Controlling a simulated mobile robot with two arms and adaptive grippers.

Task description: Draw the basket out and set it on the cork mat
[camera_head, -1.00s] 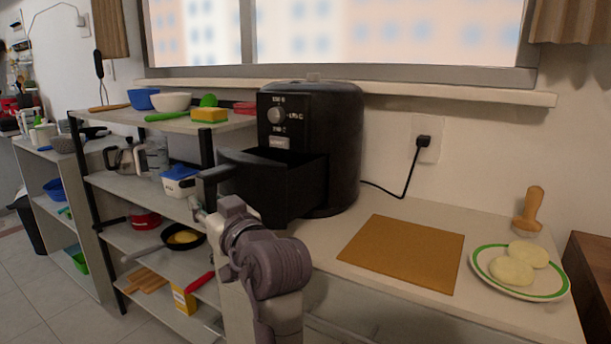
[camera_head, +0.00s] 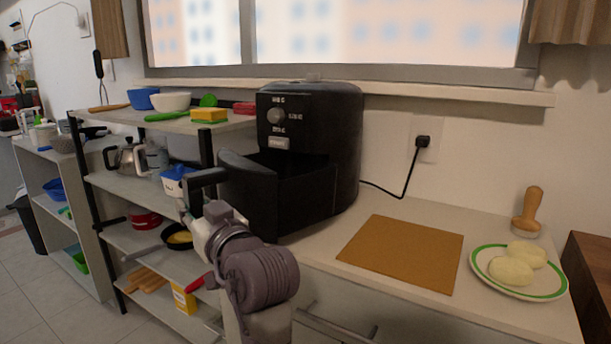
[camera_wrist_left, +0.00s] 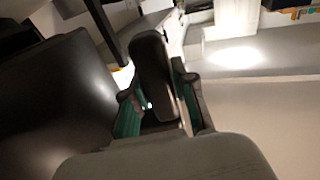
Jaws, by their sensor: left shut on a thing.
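The black air fryer (camera_head: 338,115) stands on the counter under the window. Its black basket (camera_head: 305,199) is pulled partly out of the front, tilted a little, with its open top showing and its rear end still at the fryer's cavity. My left gripper (camera_head: 193,212) is shut on the basket's handle (camera_head: 207,177). In the left wrist view the fingers (camera_wrist_left: 160,105) sit on both sides of the dark handle (camera_wrist_left: 152,70). The brown cork mat (camera_head: 403,254) lies bare on the counter to the right of the fryer. My right gripper is not in view.
A white plate with a green rim (camera_head: 483,279) holds two pale patties right of the mat. A wooden press (camera_head: 527,212) stands behind it. A black cord (camera_head: 405,182) runs to the wall socket. A shelf rack (camera_head: 130,178) with dishes and pans stands left.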

